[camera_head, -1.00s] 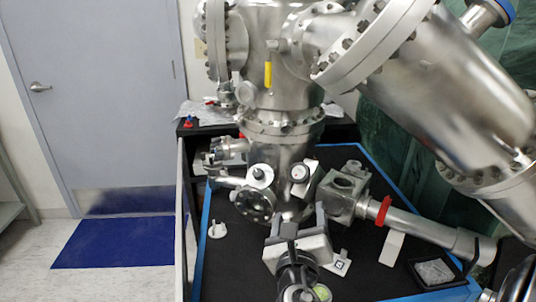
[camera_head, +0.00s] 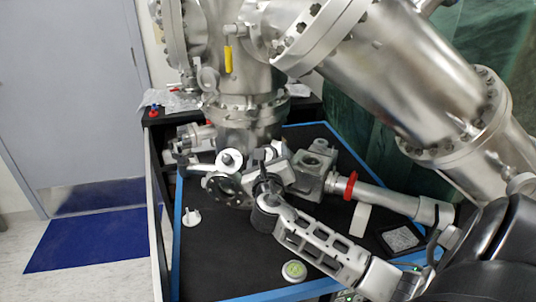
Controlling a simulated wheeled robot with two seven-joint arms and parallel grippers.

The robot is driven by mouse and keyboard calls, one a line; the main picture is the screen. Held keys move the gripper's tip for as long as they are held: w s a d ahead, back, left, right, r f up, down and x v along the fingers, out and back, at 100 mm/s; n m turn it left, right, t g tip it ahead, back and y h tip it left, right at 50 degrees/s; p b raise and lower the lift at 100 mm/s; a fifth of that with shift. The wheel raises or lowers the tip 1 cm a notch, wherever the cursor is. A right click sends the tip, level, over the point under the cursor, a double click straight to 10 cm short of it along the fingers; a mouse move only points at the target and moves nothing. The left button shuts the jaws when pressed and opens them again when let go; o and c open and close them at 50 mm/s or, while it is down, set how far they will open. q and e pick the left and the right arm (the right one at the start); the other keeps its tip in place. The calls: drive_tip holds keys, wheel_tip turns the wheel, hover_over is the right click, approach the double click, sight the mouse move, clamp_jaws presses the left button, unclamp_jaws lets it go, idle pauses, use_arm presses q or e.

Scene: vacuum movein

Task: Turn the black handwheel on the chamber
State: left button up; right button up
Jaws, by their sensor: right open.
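The black handwheel (camera_head: 224,188) is a dark round wheel low on the front of the steel chamber (camera_head: 247,112). Its left and lower rim shows; its right edge lies close to my gripper. My right gripper (camera_head: 262,160) is open, just right of the handwheel, in front of the lower chamber. Its arm comes in from the lower right. Whether a finger touches the wheel, I cannot tell. My left gripper is out of view.
A grey block fitting (camera_head: 314,172) and a pipe with a red ring (camera_head: 350,186) stand right of the gripper. A small white stand (camera_head: 192,218), a round green-topped piece (camera_head: 294,270) and a dark tray (camera_head: 399,239) are on the black table. The front left of the table is clear.

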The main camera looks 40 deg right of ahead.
drive_tip(key=shift+w+d, duration=0.25)
drive_tip(key=c, duration=1)
drive_tip(key=shift+o, duration=0.2)
drive_tip(key=shift+f+m+h, duration=0.1)
drive_tip(key=shift+m+h, duration=0.2)
drive_tip(key=shift+m, duration=0.1)
